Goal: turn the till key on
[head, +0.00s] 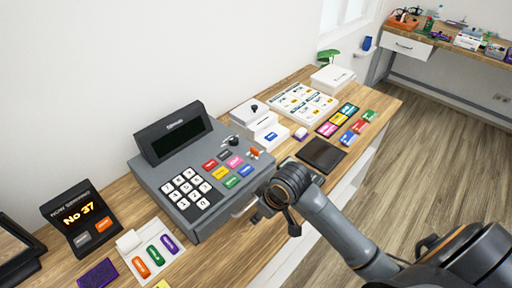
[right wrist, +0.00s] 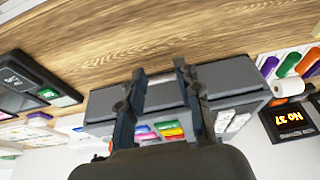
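The grey till (head: 205,215) stands on the wooden counter, with a dark, blank-looking display (head: 180,138), a white number keypad (head: 187,188) and coloured buttons. A small dark round part with a pale piece (head: 233,141) sits at the back right of its top; it looks like the key switch, but its position is too small to tell. My right gripper (head: 270,206) is in front of the till's right front corner, apart from the key. In the right wrist view its two fingers (right wrist: 160,78) are spread and empty, with the till (right wrist: 235,75) behind them. My left gripper is out of view.
A dark flat pad (head: 321,155), a white box printer (head: 257,127) and coloured packs (head: 357,131) lie right of the till. A "No 37" display (head: 84,218) and a card with coloured tags (head: 150,252) are left. A second bench (head: 400,45) stands far right.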

